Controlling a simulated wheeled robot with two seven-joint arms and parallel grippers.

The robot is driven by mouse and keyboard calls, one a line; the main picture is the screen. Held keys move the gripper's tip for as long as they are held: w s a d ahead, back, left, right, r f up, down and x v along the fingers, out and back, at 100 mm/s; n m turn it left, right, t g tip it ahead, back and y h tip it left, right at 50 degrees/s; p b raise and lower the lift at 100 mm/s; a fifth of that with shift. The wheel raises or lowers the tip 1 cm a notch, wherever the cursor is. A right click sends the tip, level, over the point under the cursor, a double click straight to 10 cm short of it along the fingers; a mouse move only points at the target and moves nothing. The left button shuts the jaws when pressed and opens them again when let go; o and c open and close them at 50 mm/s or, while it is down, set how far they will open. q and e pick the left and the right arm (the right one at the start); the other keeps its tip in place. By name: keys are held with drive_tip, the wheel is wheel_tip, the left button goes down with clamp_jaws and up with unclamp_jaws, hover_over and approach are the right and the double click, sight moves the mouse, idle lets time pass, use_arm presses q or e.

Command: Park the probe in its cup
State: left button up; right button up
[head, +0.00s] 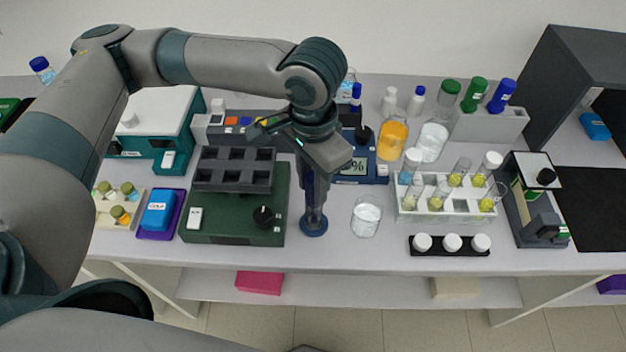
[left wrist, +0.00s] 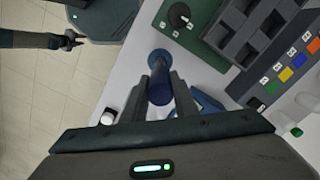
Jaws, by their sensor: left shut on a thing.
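My left gripper (head: 314,182) points down over the bench, between the green rig and a clear beaker. It is shut on the probe, a dark blue cylinder (left wrist: 160,88) that shows between the fingers in the left wrist view. Below it is a round blue foot (head: 313,227), apparently the cup's, standing on the bench near its front; it also shows beyond the fingers in the left wrist view (left wrist: 157,58). The probe looks in line with the cup. Fingers hide the join, so I cannot tell how deep the probe sits. My right gripper (left wrist: 74,40) shows small in the left wrist view.
The green rig (head: 233,224) with a dark block and knob stands close on the left. The clear beaker (head: 366,216) stands close on the right. A blue meter (head: 361,172) is behind. A tube rack (head: 447,211) and a black strip of white caps (head: 450,251) are farther right.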

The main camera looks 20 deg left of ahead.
use_arm(q)
drive_tip(key=shift+f, duration=0.2)
drive_tip(key=o, duration=1)
drive_tip(key=shift+c, duration=0.2)
drive_tip(key=shift+r, duration=0.15)
drive_tip(key=shift+r, duration=0.55)
wheel_tip(320, 180, up, 16)
drive_tip(key=b, duration=0.2)
